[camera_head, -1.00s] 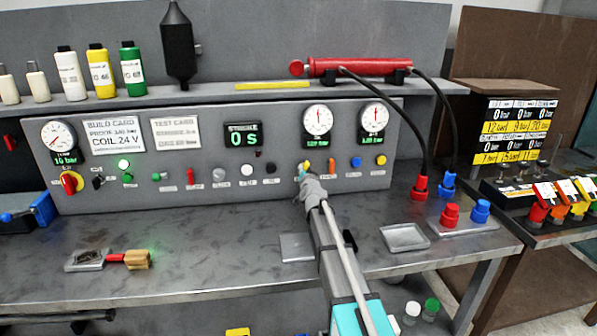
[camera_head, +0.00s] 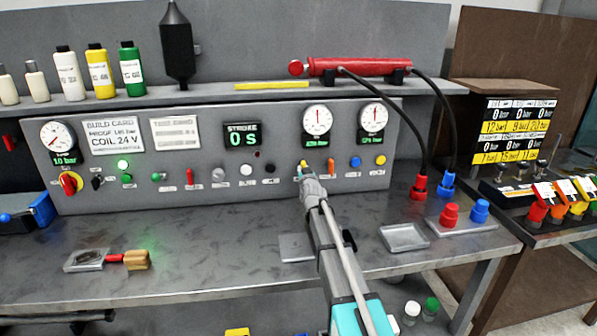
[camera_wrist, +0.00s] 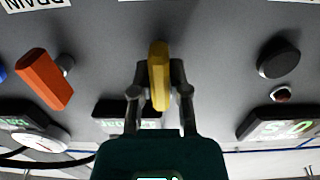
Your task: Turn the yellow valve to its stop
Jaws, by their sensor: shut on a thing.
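The yellow valve handle (camera_wrist: 158,78) stands out from the grey panel in the wrist view, upright in that picture. My gripper (camera_wrist: 160,90) has one finger on each side of it and is shut on it. In the head view my gripper (camera_head: 307,178) reaches the lower part of the panel, and only a small bit of the yellow valve (camera_head: 302,167) shows past it. The valve's base and any stop mark are hidden by my gripper.
An orange handle (camera_wrist: 44,80) stands close beside the yellow one, and a black knob (camera_wrist: 279,57) is on the other side. Gauges (camera_head: 317,120) and a display (camera_head: 242,136) sit above on the panel. A shallow tray (camera_head: 404,237) lies on the bench right of my arm.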

